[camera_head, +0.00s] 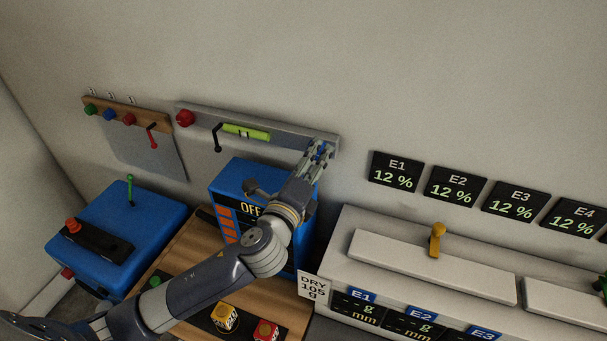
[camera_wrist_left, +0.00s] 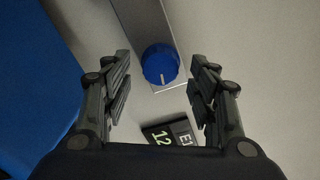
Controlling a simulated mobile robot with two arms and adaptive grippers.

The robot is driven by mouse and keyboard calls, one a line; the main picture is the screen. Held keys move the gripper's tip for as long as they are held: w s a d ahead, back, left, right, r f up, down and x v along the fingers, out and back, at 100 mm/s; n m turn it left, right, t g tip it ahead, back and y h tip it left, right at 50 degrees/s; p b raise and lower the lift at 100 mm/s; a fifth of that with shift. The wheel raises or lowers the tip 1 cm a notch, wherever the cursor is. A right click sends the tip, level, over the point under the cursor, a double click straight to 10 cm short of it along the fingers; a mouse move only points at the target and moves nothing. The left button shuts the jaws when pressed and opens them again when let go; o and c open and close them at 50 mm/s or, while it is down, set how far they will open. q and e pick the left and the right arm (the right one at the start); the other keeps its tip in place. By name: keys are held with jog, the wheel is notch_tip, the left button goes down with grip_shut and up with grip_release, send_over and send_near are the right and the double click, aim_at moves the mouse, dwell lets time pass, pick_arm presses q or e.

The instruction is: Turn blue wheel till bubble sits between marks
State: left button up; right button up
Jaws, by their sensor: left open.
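The blue wheel (camera_wrist_left: 160,62) sits at the end of a grey bar (camera_wrist_left: 140,22) on the wall, with a pale line on its face pointing down in the left wrist view. My left gripper (camera_wrist_left: 161,78) is open, with one finger on each side of the wheel and gaps to both. In the head view my left gripper (camera_head: 320,152) is at the right end of the bar and mostly covers the wheel. The green level vial (camera_head: 257,134) is on the same bar, with dark marks; the bubble's place between them is too small to tell. My right gripper is not in view.
A red knob (camera_head: 185,118) and a black lever (camera_head: 218,138) are on the bar's left part. A blue cabinet (camera_head: 228,185) stands below it. A display E1 (camera_head: 397,171) hangs right of the bar. A white machine (camera_head: 385,250) stands below the displays.

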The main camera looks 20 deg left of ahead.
pick_arm(q)
jog(key=s, duration=1.1)
jog(key=shift+s+a, duration=0.15)
jog(key=shift+a, duration=0.1)
